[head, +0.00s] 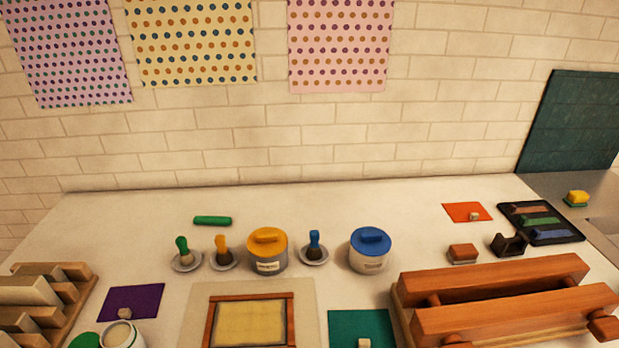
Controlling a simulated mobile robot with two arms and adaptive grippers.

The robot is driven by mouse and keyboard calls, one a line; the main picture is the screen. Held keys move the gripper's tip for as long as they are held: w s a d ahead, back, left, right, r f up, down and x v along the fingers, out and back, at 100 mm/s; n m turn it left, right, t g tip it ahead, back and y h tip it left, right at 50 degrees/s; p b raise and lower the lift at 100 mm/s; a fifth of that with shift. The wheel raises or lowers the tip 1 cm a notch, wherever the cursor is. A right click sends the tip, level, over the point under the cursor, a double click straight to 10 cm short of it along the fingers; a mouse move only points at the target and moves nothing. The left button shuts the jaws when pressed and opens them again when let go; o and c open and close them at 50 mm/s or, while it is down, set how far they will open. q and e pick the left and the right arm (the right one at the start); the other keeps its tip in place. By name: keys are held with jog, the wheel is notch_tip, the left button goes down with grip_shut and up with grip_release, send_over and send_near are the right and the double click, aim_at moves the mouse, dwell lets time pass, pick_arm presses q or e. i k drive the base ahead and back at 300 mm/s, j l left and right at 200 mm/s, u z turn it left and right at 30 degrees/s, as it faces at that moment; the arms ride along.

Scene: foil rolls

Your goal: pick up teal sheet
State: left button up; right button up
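The teal sheet (346,322) lies flat on the table at the bottom of the head view, right of the framed mat and left of the wooden press-like block. A small pale cube (364,343) sits on it near the bottom edge. The sheet's near part is cut off by the picture edge. Neither of my grippers shows in this view.
A wooden frame (292,322) lies left of the sheet on a beige mat (196,305). Large wooden bars (500,309) stand close on its right. Behind are a blue-lidded jar (369,262) and a yellow-lidded jar (267,265). A purple sheet (140,298) lies left.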

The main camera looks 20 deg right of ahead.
aim_at(369, 328)
jog(key=z, duration=1.2)
